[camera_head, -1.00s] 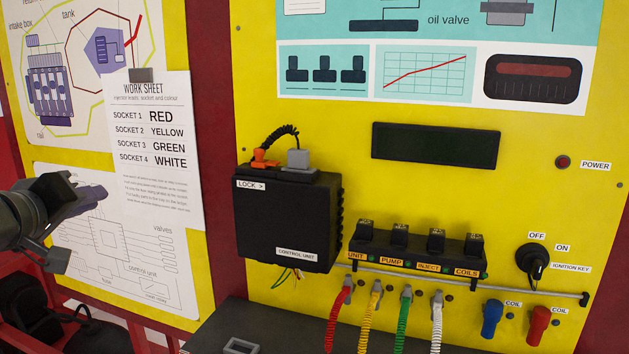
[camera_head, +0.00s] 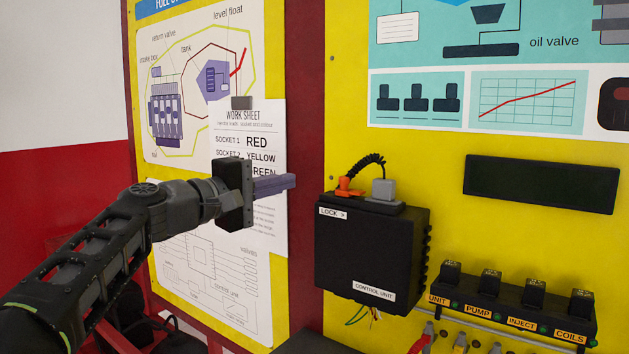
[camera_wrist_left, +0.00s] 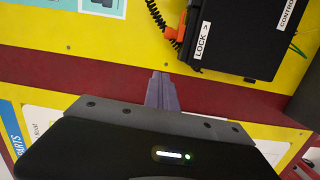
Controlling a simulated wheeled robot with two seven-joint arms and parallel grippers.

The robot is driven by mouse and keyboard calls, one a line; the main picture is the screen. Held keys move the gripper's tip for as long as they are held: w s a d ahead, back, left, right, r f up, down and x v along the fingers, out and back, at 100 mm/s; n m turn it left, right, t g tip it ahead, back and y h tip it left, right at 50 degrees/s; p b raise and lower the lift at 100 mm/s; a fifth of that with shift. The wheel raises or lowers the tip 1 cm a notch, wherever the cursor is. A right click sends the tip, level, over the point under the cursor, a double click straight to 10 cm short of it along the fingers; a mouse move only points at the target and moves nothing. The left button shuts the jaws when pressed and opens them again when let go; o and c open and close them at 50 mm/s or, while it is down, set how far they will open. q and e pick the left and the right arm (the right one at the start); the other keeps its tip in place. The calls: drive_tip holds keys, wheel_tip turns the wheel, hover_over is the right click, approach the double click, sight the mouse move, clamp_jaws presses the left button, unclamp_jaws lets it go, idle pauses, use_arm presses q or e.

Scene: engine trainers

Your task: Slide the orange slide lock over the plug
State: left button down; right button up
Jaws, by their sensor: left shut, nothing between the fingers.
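The orange slide lock (camera_head: 347,186) sits on top of the black control unit (camera_head: 365,245), at its left, beside the label "LOCK >". A black coiled cable rises from the orange part and arches right toward a grey connector (camera_head: 383,189). In the left wrist view the orange lock (camera_wrist_left: 200,30) is at the top, next to the control unit (camera_wrist_left: 240,45). My left gripper (camera_head: 290,182) is shut and empty, in front of the work sheet, left of the control unit and apart from it. Its closed fingers also show in the left wrist view (camera_wrist_left: 161,82).
The work sheet (camera_head: 270,215) hangs on the left panel behind my gripper. Free space lies between my fingers and the control unit.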

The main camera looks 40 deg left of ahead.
sight(329, 195)
use_arm(q)
drive_tip(key=w, duration=0.3)
drive_tip(key=w+p, duration=0.1)
drive_tip(key=w, duration=0.2)
drive_tip(key=w+d+p, duration=0.1)
drive_tip(key=w, duration=0.2)
drive_tip(key=shift+w+r, duration=0.15)
drive_tip(key=shift+w, duration=0.05)
drive_tip(key=d, duration=0.1)
drive_tip(key=s+d, duration=0.1)
drive_tip(key=d, duration=0.1)
drive_tip(key=shift+s, duration=0.15)
drive_tip(key=shift+s+d, duration=0.1)
drive_tip(key=shift+d, duration=0.15)
drive_tip(key=shift+d+f, duration=0.1)
drive_tip(key=shift+f, duration=0.1)
drive_tip(key=shift+d, duration=0.1)
